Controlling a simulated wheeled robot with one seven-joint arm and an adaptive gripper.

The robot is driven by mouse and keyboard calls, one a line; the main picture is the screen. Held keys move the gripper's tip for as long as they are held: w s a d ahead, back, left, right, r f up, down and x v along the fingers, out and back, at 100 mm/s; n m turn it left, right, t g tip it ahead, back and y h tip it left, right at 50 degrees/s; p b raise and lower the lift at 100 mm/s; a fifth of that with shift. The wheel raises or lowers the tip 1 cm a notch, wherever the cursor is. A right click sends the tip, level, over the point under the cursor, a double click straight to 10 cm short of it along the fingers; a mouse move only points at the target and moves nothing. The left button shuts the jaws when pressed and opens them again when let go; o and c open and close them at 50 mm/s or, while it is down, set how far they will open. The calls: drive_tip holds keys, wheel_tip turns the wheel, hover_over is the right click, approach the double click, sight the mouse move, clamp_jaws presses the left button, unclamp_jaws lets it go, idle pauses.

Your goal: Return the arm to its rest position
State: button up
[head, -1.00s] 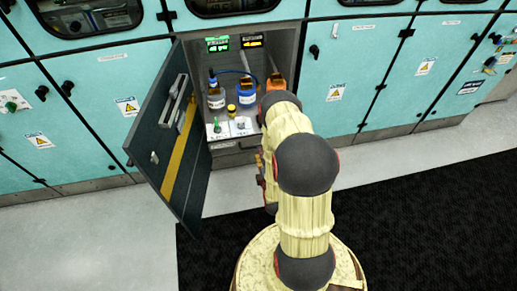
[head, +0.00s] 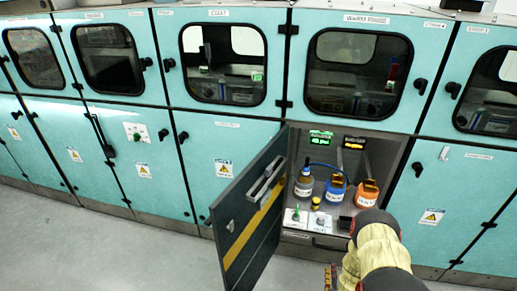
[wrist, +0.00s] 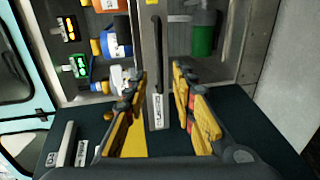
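My arm (head: 378,255) shows at the lower right of the head view, in front of the open cabinet compartment. My gripper (wrist: 160,82) shows in the wrist view with its two yellow-and-dark fingers well apart. Nothing is visibly held between them. A grey panel with a dark handle lies behind the gap; whether a finger touches anything cannot be told. In the head view the gripper is mostly cut off at the bottom edge.
The dark cabinet door (head: 250,225) stands open left of the compartment. Grey floor (head: 110,250) is clear at the left.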

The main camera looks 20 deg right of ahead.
drive_tip(key=s+a+f+m+g+y, duration=0.6)
drive_tip(key=s+f+m+g, duration=0.3)
drive_tip(key=f, duration=0.4)
drive_tip(key=a+r+m, duration=0.1)
drive_tip(key=a+r, duration=0.5)
drive_tip(key=r, duration=1.2)
drive_tip(key=s+a+r+m+t+y, duration=0.1)
drive_tip(key=a+r, duration=0.6)
drive_tip(key=r, duration=1.2)
drive_tip(key=s+a+r+y, duration=0.1)
drive_tip(key=a+r, duration=0.5)
drive_tip(key=r, duration=1.3)
drive_tip(key=shift+s+a+r+m, duration=0.15)
drive_tip(key=shift+a+r+m, duration=0.1)
drive_tip(key=shift+a+m, duration=0.15)
